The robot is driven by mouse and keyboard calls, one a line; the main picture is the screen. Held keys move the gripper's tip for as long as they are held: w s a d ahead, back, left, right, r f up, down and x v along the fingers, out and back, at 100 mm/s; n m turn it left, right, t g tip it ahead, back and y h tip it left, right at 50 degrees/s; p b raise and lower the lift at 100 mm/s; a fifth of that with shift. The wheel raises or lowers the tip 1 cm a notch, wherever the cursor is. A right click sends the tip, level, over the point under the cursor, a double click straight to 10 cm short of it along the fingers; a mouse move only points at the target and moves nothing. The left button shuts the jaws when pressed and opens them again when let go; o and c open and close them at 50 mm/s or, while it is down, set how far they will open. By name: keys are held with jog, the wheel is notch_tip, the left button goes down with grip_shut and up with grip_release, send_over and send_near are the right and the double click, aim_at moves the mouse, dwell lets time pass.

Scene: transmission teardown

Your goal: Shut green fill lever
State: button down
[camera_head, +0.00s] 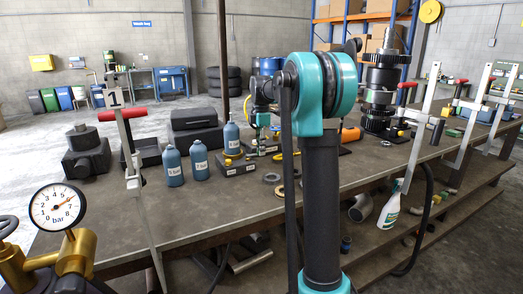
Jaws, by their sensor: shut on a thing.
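My arm, with its large teal joint, stands in the middle foreground and covers part of the bench. My gripper (260,110) is small and partly hidden, just left of the teal joint, low over a fitting on the bench. It appears shut on the small green fill lever (263,119). The lever's exact angle is too small to tell. A yellow part (247,106) shows just left of the gripper. A pressure gauge (57,206) on brass fittings is at the front left, its needle pointing to the upper right.
Labelled blue bottles (173,165) stand left of the gripper on the workbench (215,205). A red-handled clamp (128,113) rises at the left. A dark gear stack (381,92) stands to the right. A spray bottle (390,206) is on the lower shelf.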

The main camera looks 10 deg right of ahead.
jog(key=shift+w+n, duration=0.4)
jog(key=shift+n, duration=0.4)
jog(key=c, duration=1.5)
grip_release()
notch_tip(320, 180, up, 12)
